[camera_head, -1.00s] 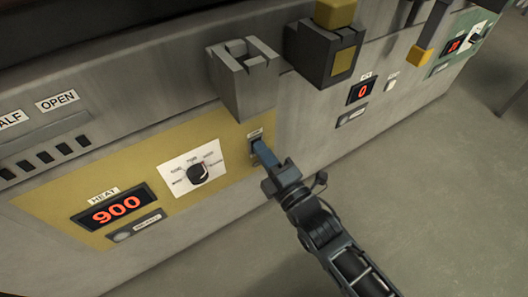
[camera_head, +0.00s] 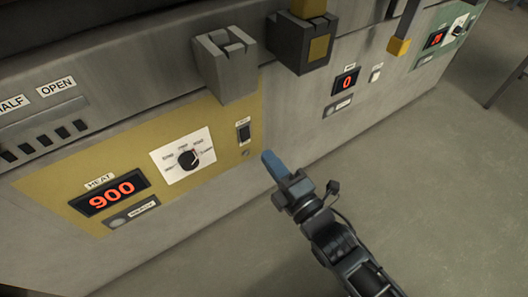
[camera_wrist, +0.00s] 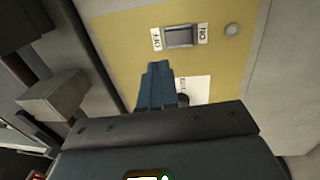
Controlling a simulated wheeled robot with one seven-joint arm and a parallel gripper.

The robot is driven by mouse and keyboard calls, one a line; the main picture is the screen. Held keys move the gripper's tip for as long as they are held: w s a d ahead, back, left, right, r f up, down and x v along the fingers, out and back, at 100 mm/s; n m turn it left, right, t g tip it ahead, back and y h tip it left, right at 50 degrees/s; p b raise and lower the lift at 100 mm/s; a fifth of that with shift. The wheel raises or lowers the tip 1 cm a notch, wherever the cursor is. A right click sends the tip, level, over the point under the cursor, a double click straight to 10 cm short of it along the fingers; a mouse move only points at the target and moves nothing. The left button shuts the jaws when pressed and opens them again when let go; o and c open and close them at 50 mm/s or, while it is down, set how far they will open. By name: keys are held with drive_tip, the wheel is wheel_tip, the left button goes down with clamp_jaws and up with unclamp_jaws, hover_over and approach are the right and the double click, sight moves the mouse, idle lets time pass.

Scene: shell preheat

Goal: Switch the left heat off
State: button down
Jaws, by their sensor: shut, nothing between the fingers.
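The yellow heat panel (camera_head: 60,187) is on the left of the grey machine front. Its display (camera_head: 110,192) glows red with 900. A dark knob (camera_head: 187,159) on a white plate sits right of the display. The small heat switch (camera_head: 243,132) is at the panel's right end; it also shows in the wrist view (camera_wrist: 179,37) between OFF and ON labels. I cannot tell which way its rocker is tipped. A small round lamp (camera_wrist: 231,30) beside the ON label looks grey and unlit. My gripper (camera_head: 270,160) is shut and empty, apart from the switch, to its lower right.
A grey block (camera_head: 226,65) juts out above the switch. A dark block with a yellow face (camera_head: 303,45) juts out to its right. Another display (camera_head: 346,81) reads 0, beside a pale switch (camera_head: 376,73). The floor (camera_head: 420,190) at the right is clear.

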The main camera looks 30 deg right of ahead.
drive_tip(key=shift+s+r, duration=0.15)
drive_tip(key=shift+s, duration=1.2)
drive_tip(key=shift+s+r, duration=0.15)
drive_tip(key=shift+s, duration=1.15)
drive_tip(key=s+r+m+g+p, duration=0.2)
drive_tip(key=s+r+m+p, duration=0.2)
drive_tip(key=s+r+m, duration=0.5)
drive_tip(key=s+r+m+g+p, duration=0.2)
drive_tip(key=s+r+m+p, duration=0.3)
drive_tip(key=s+r+m, duration=0.4)
drive_tip(key=s, duration=0.6)
drive_tip(key=shift+s+a+g, duration=0.15)
drive_tip(key=shift+a+g, duration=0.1)
drive_tip(key=shift+g, duration=0.05)
drive_tip(key=c, duration=1.8)
unclamp_jaws()
